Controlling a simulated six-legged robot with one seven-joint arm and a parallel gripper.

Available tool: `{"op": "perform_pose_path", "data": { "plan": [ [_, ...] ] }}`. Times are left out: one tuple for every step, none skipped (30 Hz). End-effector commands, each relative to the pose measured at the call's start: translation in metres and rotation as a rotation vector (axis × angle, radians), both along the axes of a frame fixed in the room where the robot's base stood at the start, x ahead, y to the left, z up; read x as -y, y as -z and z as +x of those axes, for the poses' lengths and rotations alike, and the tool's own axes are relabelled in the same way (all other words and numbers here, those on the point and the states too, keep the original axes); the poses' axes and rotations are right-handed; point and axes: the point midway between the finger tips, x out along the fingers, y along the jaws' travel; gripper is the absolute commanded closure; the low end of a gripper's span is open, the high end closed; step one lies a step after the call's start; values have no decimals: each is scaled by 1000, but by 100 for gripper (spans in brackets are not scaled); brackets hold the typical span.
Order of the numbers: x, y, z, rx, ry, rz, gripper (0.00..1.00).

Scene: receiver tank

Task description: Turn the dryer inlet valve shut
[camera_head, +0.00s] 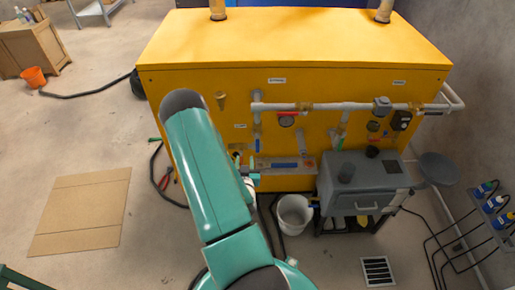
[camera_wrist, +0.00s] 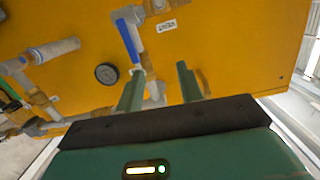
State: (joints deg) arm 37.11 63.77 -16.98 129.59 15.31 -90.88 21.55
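A valve with a long blue lever handle (camera_wrist: 130,40) is on the yellow tank cabinet (camera_wrist: 230,50) in the wrist view. Its lever slants across the picture beside a small white label (camera_wrist: 166,25), too small to read for sure. My gripper (camera_wrist: 160,85) is open, its two green fingers apart with nothing clearly held between them. The left fingertip is close to the lower end of the blue lever; I cannot tell whether they touch. In the head view my teal arm hides most of the gripper. I cannot tell which valve is the dryer inlet valve.
A pressure gauge (camera_wrist: 106,74) and pipes are near the fingers. In the head view, a red-handled valve (camera_head: 287,114) is on the white pipe. A grey dryer box (camera_head: 365,180) and white bucket (camera_head: 294,214) stand in front of the cabinet. Hoses and a cardboard sheet (camera_head: 80,212) lie left.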

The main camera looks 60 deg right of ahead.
Motion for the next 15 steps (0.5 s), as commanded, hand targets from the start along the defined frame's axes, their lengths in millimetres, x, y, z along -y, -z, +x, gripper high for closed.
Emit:
{"op": "perform_pose_path", "data": {
  "plan": [
    [-1, 13, -19, -8, 8, -26, 63],
    [-1, 17, -28, -8, 9, -45, 63],
    [-3, 21, -37, -8, 8, -66, 63],
    [-4, 24, -44, -7, 8, -81, 63],
    [-5, 26, -49, -6, 7, -94, 63],
    [-6, 28, -55, -4, 7, -107, 63],
    [-7, 29, -58, -5, 6, -115, 63],
    [-7, 30, -60, -3, 5, -122, 63],
    [-7, 30, -62, -2, 4, -128, 63],
    [-7, 30, -63, -2, 3, -131, 63],
    [-5, 30, -62, -2, 3, -133, 63],
    [-3, 30, -61, -1, 3, -134, 63],
    [0, 30, -60, 0, 3, -134, 63],
    [3, 30, -58, 0, 2, -135, 63],
    [9, 29, -55, 1, 2, -135, 63]
  ]
}}
